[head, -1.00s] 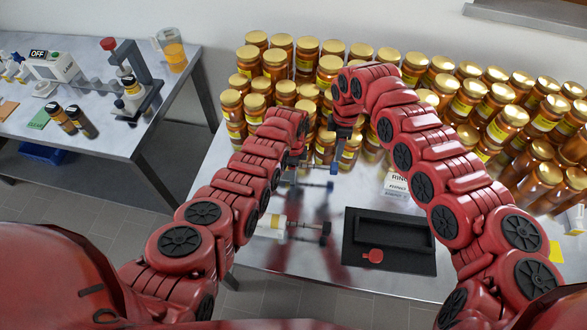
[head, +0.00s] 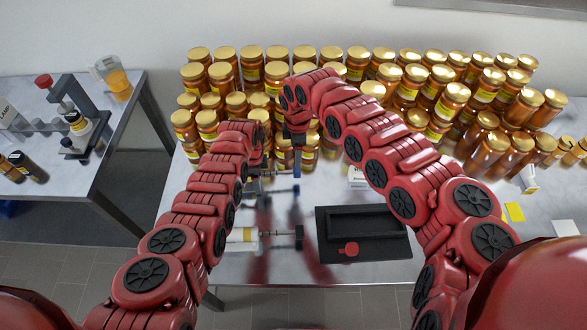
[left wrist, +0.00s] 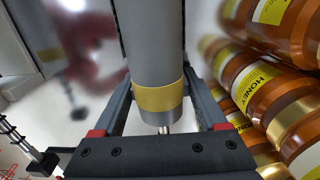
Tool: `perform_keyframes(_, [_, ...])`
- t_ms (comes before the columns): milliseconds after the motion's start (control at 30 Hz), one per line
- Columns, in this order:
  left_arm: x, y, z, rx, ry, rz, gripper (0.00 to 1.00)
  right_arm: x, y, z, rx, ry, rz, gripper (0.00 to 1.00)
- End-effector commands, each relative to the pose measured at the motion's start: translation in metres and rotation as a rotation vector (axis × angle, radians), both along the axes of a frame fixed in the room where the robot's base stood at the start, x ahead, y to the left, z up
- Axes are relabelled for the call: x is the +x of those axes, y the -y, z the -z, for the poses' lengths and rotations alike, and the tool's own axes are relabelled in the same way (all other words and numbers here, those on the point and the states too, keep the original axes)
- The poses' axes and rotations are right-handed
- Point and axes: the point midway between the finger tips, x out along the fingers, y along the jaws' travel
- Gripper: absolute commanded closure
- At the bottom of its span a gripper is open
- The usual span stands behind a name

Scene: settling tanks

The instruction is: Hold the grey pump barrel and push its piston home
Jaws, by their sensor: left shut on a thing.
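In the left wrist view a grey pump barrel (left wrist: 157,60) with a yellow band is between the fingers of my left gripper (left wrist: 158,108), which is shut on it. A thin metal rod shows at its near end. In the head view my left gripper (head: 262,158) is at the end of the left arm, in front of the jars; the arm hides most of the barrel. My right gripper (head: 298,136) points down just right of it and looks apart from it. Its fingertips are too small to read.
A pale pump (head: 243,236) with a dark handle lies on the table below my left gripper. A rod with a blue end (head: 296,174) shows above it. Stacked honey jars (head: 245,70) crowd the back.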

Motion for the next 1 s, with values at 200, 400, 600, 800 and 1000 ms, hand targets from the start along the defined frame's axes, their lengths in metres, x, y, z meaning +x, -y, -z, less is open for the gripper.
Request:
perform_keyframes(200, [0.000,0.000,0.000,0.000,0.001,0.000,1.00,-0.002,-0.002,0.051,0.001,-0.006,-0.002,0.28])
perform_keyframes(400, [0.000,0.000,0.000,0.000,0.001,0.000,1.00,0.000,-0.001,0.075,0.001,-0.002,-0.001,0.28])
perform_keyframes(600, [0.000,0.000,0.000,0.000,0.001,0.000,1.00,-0.001,0.000,0.086,-0.002,-0.003,0.000,0.28])
perform_keyframes(800, [0.000,0.000,0.000,0.000,0.000,0.000,1.00,-0.001,0.000,0.086,-0.002,-0.002,0.000,0.28])
perform_keyframes(1000, [0.000,0.000,0.000,0.000,0.000,0.000,1.00,-0.001,0.000,0.086,-0.002,-0.002,0.000,0.56])
